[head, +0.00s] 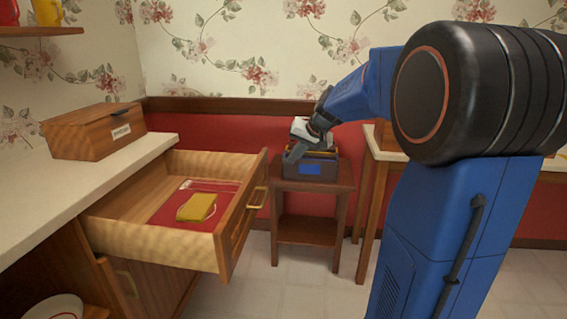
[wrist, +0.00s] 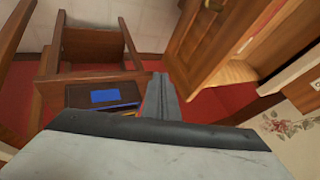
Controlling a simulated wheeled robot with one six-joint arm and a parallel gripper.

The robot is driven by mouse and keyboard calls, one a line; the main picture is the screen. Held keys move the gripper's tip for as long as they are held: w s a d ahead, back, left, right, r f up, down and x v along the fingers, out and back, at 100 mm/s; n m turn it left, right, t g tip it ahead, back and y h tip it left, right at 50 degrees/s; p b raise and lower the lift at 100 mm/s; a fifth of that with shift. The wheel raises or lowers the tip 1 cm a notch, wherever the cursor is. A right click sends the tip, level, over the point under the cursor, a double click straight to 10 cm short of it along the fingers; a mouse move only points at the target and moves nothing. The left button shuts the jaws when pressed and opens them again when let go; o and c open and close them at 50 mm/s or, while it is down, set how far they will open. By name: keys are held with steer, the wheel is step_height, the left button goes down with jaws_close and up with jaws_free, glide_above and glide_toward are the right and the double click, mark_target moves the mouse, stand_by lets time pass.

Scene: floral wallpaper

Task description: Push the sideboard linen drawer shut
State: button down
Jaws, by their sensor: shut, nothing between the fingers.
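The linen drawer (head: 155,238) of the sideboard (head: 150,285) is pulled well out on the left in the head view. Its wooden front (head: 243,215) carries a brass handle (head: 257,197). Inside lie a red cloth (head: 172,212) and a folded yellow cloth (head: 197,207). My gripper (head: 292,155) is shut and empty. It is beyond the drawer front to the right, in front of the small side table's box in the picture. In the wrist view my gripper (wrist: 160,85) points toward the floor side, with the drawer front (wrist: 215,40) to its right, apart from it.
A dark box with a blue label (head: 310,168) stands on a small side table (head: 312,187). A wooden bread box (head: 95,130) sits on the sideboard's pale top (head: 60,200). Another table (head: 385,150) stands behind my arm. Open floor (head: 300,290) lies right of the drawer.

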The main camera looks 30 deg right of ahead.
glide_toward(266, 177)
step_height(266, 177, down, 4)
steer(key=d, duration=0.3)
steer(key=shift+w+a+r, duration=0.1)
steer(key=shift+w+a, duration=0.65)
steer(key=shift+a, duration=0.1)
steer(key=shift+w+a+r, duration=0.15)
steer(key=shift+w+a, duration=0.6)
steer(key=shift+a, duration=0.05)
steer(key=w+a, duration=0.7)
steer(key=a, duration=0.2)
steer(key=w+a, duration=0.7)
steer(key=a, duration=0.3)
steer(key=w+a, duration=0.7)
steer(key=a, duration=0.3)
steer(key=shift+w+a, duration=0.15)
steer(key=shift+w+a+r, duration=0.1)
steer(key=shift+w+a, duration=0.35)
steer(key=shift+a, duration=0.2)
steer(key=shift+r, duration=0.1)
